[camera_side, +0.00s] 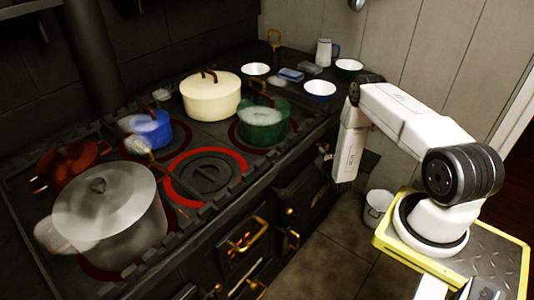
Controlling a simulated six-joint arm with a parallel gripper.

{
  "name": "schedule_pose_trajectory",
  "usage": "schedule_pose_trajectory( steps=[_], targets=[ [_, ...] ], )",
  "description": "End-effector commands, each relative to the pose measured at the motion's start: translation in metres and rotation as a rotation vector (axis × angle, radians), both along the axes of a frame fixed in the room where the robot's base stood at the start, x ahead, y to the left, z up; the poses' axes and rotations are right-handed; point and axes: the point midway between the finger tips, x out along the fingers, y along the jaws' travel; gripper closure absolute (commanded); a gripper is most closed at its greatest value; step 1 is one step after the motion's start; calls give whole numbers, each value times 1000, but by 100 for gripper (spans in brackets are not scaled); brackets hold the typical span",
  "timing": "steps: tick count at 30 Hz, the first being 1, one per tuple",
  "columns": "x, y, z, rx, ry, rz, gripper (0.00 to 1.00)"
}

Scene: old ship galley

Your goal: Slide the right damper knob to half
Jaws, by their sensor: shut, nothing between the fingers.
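My gripper (323,156) is small and partly hidden at the lower end of my white arm, close to the front edge of the black stove (270,165). It looks shut, with nothing seen in it. Small brass knobs (289,211) show on the dark stove front, to the left of and below my gripper. I cannot tell which one is the right damper knob, or where it stands along its slide. The part of the stove front behind my arm is hidden, and I cannot tell whether my gripper touches anything.
On the stove stand a large grey pot (110,222), a cream pot (210,97), a green pot (263,125), a blue pot (150,130) and a red pot (70,162). Some rings glow red. A brass rail (242,238) juts from the front. A bucket (377,207) stands on the floor.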

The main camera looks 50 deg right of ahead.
Motion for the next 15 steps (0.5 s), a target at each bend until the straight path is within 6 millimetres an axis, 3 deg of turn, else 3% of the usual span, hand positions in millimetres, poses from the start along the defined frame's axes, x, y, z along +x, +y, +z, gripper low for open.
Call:
schedule_pose_trajectory(
  steps=[10, 15],
  targets=[
    [0, -30, 1, -1, -2, -4, 100],
    [0, -33, 0, 0, 0, 0, 100]
  ],
)
